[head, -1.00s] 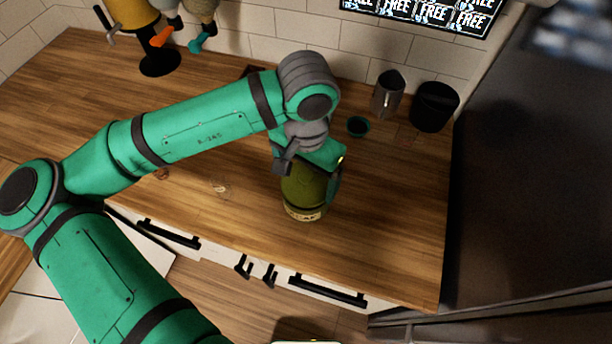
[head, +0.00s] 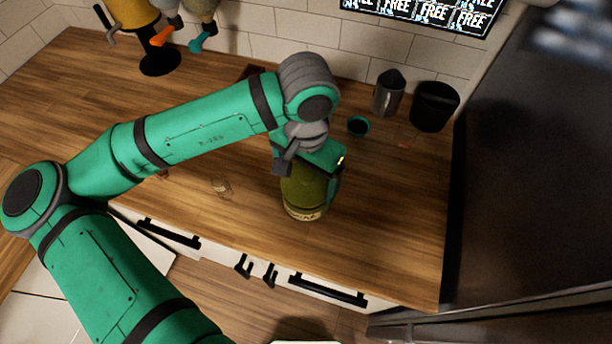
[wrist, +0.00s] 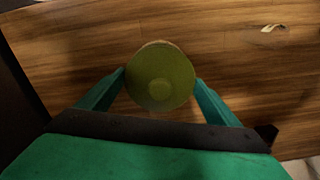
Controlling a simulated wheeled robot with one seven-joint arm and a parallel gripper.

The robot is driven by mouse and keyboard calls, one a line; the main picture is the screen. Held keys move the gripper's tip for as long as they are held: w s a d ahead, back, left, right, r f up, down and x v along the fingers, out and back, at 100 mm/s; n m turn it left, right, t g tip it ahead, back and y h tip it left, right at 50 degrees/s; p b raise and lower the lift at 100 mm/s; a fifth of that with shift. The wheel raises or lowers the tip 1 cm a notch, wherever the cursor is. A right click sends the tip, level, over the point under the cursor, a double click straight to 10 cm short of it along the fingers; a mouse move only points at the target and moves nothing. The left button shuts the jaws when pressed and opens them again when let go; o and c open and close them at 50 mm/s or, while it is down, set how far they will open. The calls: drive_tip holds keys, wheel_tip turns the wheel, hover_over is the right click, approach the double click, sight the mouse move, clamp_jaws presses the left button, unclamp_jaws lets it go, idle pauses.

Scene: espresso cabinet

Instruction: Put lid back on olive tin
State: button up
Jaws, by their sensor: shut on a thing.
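The olive tin (head: 304,196) stands upright on the wooden counter in the head view, with a pale lettered band near its base. My gripper (head: 312,170) is over its top, pointing down, and partly hides it. In the wrist view the round olive lid (wrist: 161,76), with a small raised knob, sits between the fingers of my gripper (wrist: 161,84). The fingers are shut on the lid from both sides. The lid covers the tin's top as seen from above. Whether it rests fully on the rim cannot be told.
A small teal-rimmed cup (head: 358,126), a grey metal pitcher (head: 389,94) and a black bin (head: 434,107) stand at the back right. A grinder stand (head: 160,62) is at the back left. A small pale item (head: 221,186) lies left of the tin. The counter's front right is clear.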

idle(0.4)
drive_tip(key=o, duration=0.9)
drive_tip(key=shift+r, duration=3.45)
drive_tip(key=shift+c, duration=0.5)
clamp_jaws()
drive_tip(key=shift+f, duration=1.85)
